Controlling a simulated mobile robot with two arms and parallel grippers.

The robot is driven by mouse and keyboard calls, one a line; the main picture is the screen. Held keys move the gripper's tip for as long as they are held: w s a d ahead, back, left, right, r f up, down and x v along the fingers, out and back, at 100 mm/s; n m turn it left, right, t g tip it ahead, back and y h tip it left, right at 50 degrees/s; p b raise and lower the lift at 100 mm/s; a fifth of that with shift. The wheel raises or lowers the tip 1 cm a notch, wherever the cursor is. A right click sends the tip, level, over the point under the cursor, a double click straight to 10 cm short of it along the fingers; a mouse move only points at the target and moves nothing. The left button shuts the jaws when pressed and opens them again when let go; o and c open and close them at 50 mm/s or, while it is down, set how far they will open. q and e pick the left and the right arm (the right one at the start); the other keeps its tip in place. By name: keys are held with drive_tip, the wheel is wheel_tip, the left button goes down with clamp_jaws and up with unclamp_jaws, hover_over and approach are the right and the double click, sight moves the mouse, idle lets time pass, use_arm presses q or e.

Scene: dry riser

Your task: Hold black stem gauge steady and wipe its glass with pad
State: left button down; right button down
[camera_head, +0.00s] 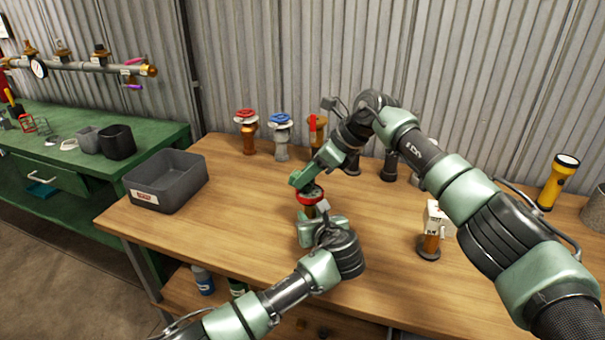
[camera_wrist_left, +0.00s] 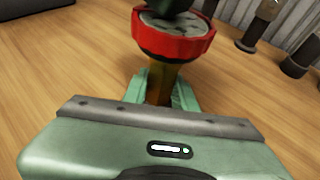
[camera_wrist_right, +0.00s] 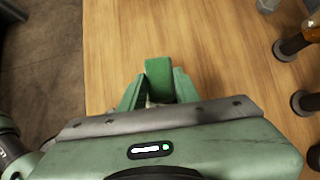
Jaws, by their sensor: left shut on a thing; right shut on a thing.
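A gauge with a red rim (camera_head: 310,195) and a grey, smudged-looking face stands upright near the table's middle. In the left wrist view the red rim (camera_wrist_left: 175,42) sits on a brownish stem (camera_wrist_left: 160,82), not clearly black. My left gripper (camera_head: 313,214) is shut on that stem, below the rim. My right gripper (camera_head: 304,178) comes from above and is shut on a green pad, seen in the right wrist view (camera_wrist_right: 158,78). The pad (camera_wrist_left: 172,6) is over the gauge's face in the left wrist view. I cannot tell whether it touches the glass.
A grey bin (camera_head: 150,197) stands at the table's left. A white-tagged fitting (camera_head: 431,243) and a yellow flashlight (camera_head: 556,183) are at right.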

drive_tip(key=shift+s+d+f, duration=0.15)
drive_tip(key=shift+s+d, duration=0.05)
drive_tip(key=shift+d, duration=0.3)
use_arm(q)
drive_tip(key=shift+r, duration=0.1)
use_arm(e)
drive_tip(key=shift+w+a, duration=0.2)
drive_tip(key=shift+a, duration=0.4)
drive_tip(key=shift+w+a, duration=0.2)
drive_tip(key=shift+a, duration=0.4)
drive_tip(key=shift+s+d, duration=0.25)
drive_tip(key=shift+d, duration=0.35)
drive_tip(key=shift+s+d, duration=0.2)
drive_tip(key=shift+d, duration=0.4)
drive_tip(key=shift+r, duration=0.25)
drive_tip(key=shift+r, duration=2)
drive_tip(key=d, duration=0.8)
use_arm(q)
drive_tip(key=c, duration=1.1)
unclamp_jaws()
